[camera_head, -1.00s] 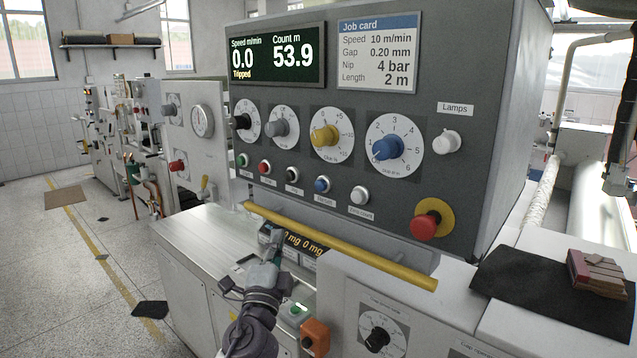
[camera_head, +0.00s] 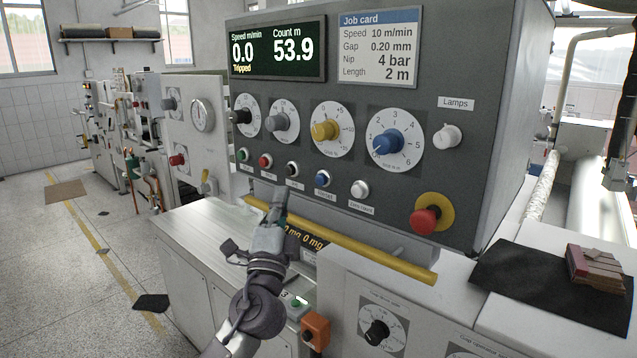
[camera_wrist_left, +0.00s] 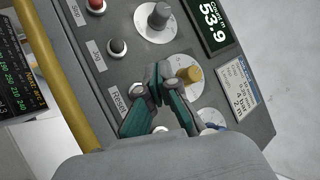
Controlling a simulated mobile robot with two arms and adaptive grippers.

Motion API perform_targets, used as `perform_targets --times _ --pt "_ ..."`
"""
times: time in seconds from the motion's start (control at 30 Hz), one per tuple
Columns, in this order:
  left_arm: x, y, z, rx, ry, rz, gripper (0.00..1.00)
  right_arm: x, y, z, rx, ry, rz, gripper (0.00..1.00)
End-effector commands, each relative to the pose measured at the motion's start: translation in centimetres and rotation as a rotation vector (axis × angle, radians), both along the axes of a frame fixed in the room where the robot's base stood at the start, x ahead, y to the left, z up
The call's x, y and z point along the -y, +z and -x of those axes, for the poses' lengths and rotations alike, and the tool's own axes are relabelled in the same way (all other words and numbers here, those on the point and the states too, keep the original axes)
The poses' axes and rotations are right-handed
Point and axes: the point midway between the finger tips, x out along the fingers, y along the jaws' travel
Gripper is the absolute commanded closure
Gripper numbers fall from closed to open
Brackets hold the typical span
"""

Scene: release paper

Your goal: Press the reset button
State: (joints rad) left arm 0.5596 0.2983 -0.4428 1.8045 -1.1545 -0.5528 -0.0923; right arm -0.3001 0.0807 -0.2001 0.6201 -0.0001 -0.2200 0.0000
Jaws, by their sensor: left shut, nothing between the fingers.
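The blue reset button (camera_head: 322,178) sits in the row of buttons on the grey control panel (camera_head: 470,95), between the black jog button (camera_head: 292,169) and a white button (camera_head: 360,189). My left gripper (camera_head: 281,197) is shut and empty, below the jog button and to the left of the reset button. In the left wrist view its closed teal and grey fingers (camera_wrist_left: 158,85) point at the panel. The Reset label (camera_wrist_left: 119,100) shows beside them, but the blue button is hidden behind the fingers. My right gripper is not in view.
A yellow bar (camera_head: 340,241) runs along the front below the buttons. A red mushroom button (camera_head: 425,221) is at the panel's lower right. The display (camera_head: 277,52) reads 0.0, 53.9 and Tripped. Knobs (camera_head: 388,143) sit above the button row.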

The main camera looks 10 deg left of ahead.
Motion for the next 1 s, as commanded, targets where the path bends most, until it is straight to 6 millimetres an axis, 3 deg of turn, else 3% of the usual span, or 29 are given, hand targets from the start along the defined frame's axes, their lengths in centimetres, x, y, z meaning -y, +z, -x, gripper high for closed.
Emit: perform_targets --times 0.2,0.5,1.0 --pt "1.7 -0.2 -2.8 0.000 0.000 0.000 1.00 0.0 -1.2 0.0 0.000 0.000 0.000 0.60" --pt "3.3 -0.3 -5.6 0.000 -0.001 0.001 1.00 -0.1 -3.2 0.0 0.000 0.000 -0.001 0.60" --pt "3.7 0.0 -6.1 0.000 -0.001 -0.001 1.00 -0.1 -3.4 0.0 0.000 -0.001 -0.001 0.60"
